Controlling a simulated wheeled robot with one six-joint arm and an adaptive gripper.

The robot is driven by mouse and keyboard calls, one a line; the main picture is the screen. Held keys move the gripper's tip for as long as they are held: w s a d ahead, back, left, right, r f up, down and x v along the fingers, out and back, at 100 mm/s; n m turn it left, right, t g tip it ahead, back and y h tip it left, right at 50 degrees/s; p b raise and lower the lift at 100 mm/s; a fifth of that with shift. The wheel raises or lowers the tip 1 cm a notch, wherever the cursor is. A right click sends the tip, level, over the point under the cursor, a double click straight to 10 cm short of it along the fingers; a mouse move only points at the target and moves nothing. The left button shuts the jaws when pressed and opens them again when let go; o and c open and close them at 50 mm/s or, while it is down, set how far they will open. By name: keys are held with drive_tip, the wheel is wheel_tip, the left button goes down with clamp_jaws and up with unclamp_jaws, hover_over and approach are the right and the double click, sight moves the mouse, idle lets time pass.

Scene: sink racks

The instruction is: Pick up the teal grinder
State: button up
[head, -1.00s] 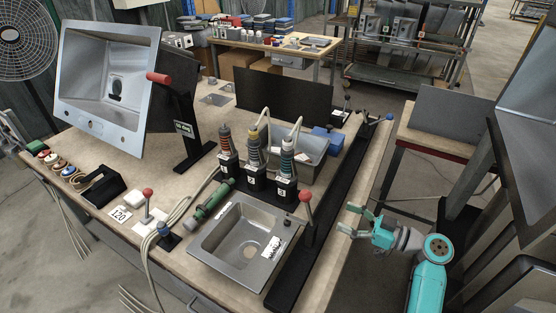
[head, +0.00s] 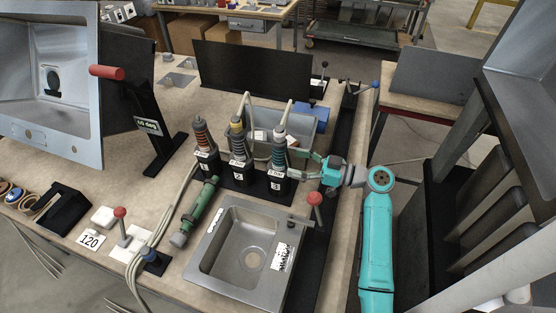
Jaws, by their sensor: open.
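The teal grinder (head: 279,149) stands upright in the black holder marked 3, the rightmost of three holders, with a cord rising from its top. Its body has teal bands. My gripper (head: 297,164) is open and comes from the right at the grinder's height. Its fingertips are close to the grinder's right side. I cannot tell whether they touch it or reach around it. Two similar tools stand to its left: one with orange-red bands (head: 202,136) in holder 1 and one with a yellow top (head: 238,142) in holder 2.
A green cylindrical tool (head: 197,210) lies left of the steel sink (head: 222,262). A red-knobbed lever (head: 314,199) stands just below my gripper. A grey bin (head: 262,117) and a blue box (head: 311,118) sit behind the holders. A dark panel (head: 250,70) stands further back.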

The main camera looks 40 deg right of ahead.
sight(279, 156)
drive_tip(key=shift+d+x, duration=0.25)
drive_tip(key=shift+x, duration=2.7)
drive_tip(key=shift+w+r, duration=0.15)
clamp_jaws()
